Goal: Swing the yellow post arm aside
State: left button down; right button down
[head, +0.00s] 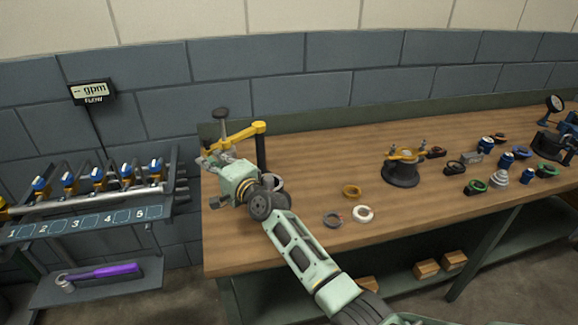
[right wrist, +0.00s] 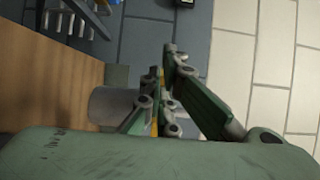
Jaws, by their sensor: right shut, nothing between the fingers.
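The yellow post arm (head: 246,133) sits on top of a dark upright post (head: 261,152) at the table's left end. It reaches left from the post, and a dark round-topped knob (head: 221,113) stands at its far end. My right gripper (head: 206,152) is beside and partly in front of that end. In the right wrist view its fingers (right wrist: 162,62) are close together with nothing between them, and a sliver of yellow shows behind them. I cannot tell whether the fingers touch the post arm. My wrist hides the area below it. My left gripper is not in view.
A dark round casing (head: 402,170) with a yellow top stands farther right. A valve rack (head: 90,200) is left of the table. The table's middle back is clear.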

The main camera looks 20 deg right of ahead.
jog(key=shift+b+x, duration=0.7)
jog(key=shift+x, duration=0.7)
